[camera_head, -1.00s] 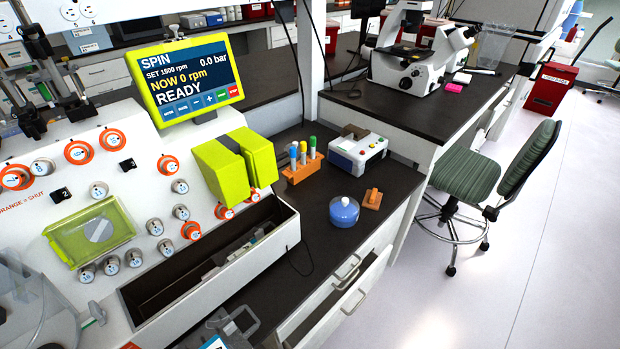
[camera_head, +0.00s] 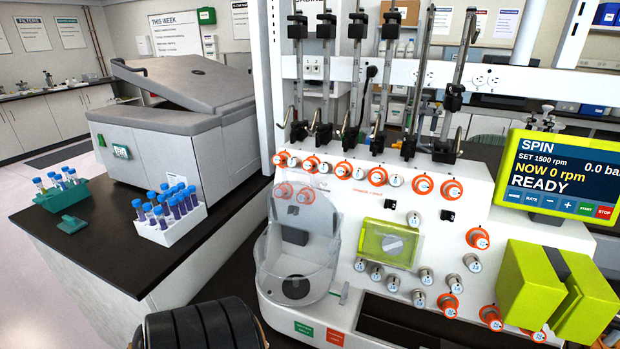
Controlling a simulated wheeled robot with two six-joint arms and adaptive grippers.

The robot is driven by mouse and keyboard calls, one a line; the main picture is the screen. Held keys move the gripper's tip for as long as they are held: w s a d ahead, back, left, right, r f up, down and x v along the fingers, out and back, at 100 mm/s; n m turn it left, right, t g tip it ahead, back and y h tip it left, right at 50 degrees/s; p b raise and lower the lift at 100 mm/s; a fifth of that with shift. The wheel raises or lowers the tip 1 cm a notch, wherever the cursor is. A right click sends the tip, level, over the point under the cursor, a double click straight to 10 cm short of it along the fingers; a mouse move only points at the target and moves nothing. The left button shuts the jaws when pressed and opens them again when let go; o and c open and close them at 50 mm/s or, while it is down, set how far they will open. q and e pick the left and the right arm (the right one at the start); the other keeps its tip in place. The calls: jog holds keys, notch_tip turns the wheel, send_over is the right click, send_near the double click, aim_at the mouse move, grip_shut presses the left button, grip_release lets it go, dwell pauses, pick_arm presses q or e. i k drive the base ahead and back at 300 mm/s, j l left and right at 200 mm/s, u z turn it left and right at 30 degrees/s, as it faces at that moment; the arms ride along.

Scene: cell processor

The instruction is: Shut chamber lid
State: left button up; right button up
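The cell processor's round, clear chamber (camera_head: 284,284) stands at the lower middle, on the left part of the white machine. A clear, curved lid (camera_head: 318,205) appears to stand raised behind and above it, against the front panel. Its transparency makes its exact edges hard to tell. A dark round spot shows on the chamber floor. A small grey lever (camera_head: 344,293) sits just right of the chamber. The screen (camera_head: 565,175) reads SPIN, NOW 0 rpm, READY. Neither of my grippers is in view.
A yellow-green framed window (camera_head: 388,243) and orange-ringed knobs are right of the chamber. Black clamps on rods stand above. A white rack (camera_head: 170,232) of blue-capped tubes and a teal rack (camera_head: 72,198) stand left. A grey machine (camera_head: 165,150) has a tilted lid.

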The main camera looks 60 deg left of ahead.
aim_at(335, 220)
jog(key=k+j+u, duration=0.15)
jog(key=u, duration=1.55)
